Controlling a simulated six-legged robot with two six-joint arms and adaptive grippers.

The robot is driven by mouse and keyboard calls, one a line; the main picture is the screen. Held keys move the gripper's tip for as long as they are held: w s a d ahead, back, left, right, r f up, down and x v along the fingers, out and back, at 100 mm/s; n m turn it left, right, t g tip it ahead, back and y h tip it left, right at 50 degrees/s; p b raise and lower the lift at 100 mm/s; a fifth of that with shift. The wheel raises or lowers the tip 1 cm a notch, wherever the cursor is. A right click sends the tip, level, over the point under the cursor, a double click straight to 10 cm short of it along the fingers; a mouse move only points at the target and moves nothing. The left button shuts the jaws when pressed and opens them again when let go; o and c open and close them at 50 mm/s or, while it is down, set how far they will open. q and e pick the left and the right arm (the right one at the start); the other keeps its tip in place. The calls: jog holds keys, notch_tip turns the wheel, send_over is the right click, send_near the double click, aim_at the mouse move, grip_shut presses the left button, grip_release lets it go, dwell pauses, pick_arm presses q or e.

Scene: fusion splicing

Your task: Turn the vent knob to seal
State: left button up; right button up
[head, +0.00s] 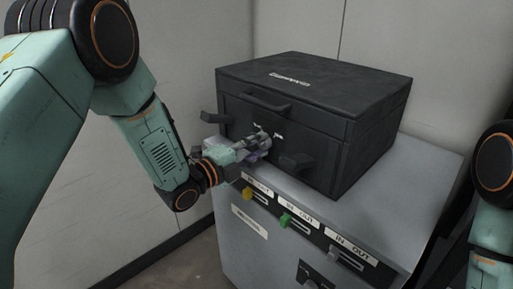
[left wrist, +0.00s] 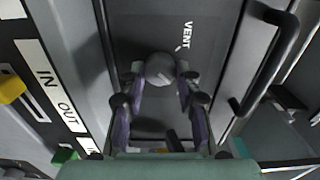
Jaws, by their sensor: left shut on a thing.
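The vent knob (left wrist: 160,69) is a round grey knob on the dark front face of the black case (head: 380,105). The word VENT is printed beside it in the left wrist view, with a short light mark near the knob's edge. My left gripper (head: 262,141) is at the case front, below the handle. In the left wrist view its two fingers (left wrist: 160,78) are closed on opposite sides of the knob. In the head view the gripper hides the knob. My right gripper is out of view.
The case stands on a grey cabinet (head: 425,160). A carry handle (head: 265,102) and dark latches (head: 296,162) stick out near my left gripper. Below are yellow (head: 247,193) and green (head: 285,220) sliders with IN/OUT labels. Walls stand behind and to the left.

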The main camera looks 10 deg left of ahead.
pick_arm(q)
jog(key=shift+r+m, duration=0.1)
jog(key=shift+m, duration=0.2)
dwell(0.4)
jog(key=o, duration=1.2)
jog(key=shift+w, duration=0.1)
jog(key=shift+c, duration=0.2)
jog(key=v, duration=1.2)
